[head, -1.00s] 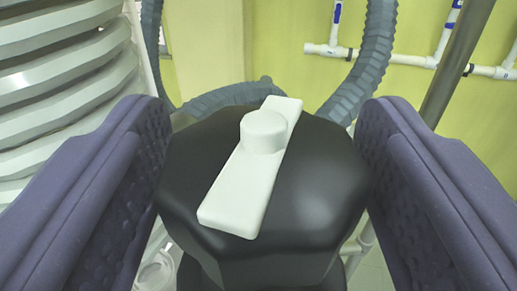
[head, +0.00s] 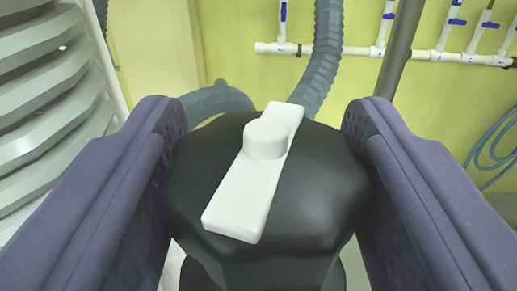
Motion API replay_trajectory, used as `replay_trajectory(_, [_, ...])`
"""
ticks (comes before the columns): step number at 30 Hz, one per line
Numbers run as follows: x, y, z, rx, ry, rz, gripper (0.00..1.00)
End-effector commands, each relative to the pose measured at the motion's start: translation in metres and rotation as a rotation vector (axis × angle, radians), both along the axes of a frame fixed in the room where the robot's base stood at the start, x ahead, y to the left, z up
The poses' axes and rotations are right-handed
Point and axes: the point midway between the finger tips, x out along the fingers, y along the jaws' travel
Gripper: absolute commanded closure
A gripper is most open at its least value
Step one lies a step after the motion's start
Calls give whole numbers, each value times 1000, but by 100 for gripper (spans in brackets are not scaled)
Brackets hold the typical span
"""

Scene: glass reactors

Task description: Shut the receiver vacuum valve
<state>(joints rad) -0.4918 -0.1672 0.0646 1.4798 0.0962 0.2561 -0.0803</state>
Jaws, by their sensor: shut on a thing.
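The receiver vacuum valve shows as a black faceted knob (head: 325,190) with a raised white bar (head: 240,200) and a round white boss on its top. The bar lies tilted, its far end toward the upper right. My gripper (head: 265,130) has its two purple padded fingers on the left and right sides of the knob. The fingers are shut on the knob, and their inner pads are partly hidden against it. The valve body below the knob is mostly hidden.
Grey corrugated hoses (head: 322,60) rise behind the knob. White ribbed glassware or housing (head: 45,100) stands close at the left. A grey metal post (head: 398,50) and white wall pipes with blue valves (head: 360,50) are behind at the right. A blue hose coil (head: 490,150) hangs at far right.

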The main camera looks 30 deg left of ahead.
Motion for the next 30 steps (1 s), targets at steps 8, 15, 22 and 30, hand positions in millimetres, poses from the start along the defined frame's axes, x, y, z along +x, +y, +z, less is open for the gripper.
replay_trajectory(8, [1,-2,2,-7,0,-108,69])
replay_trajectory(15, [1,0,-7,-8,-2,-188,69])
replay_trajectory(22, [2,-2,-3,-7,-1,-327,69])
replay_trajectory(30, [0,-1,1,-8,2,-513,69])
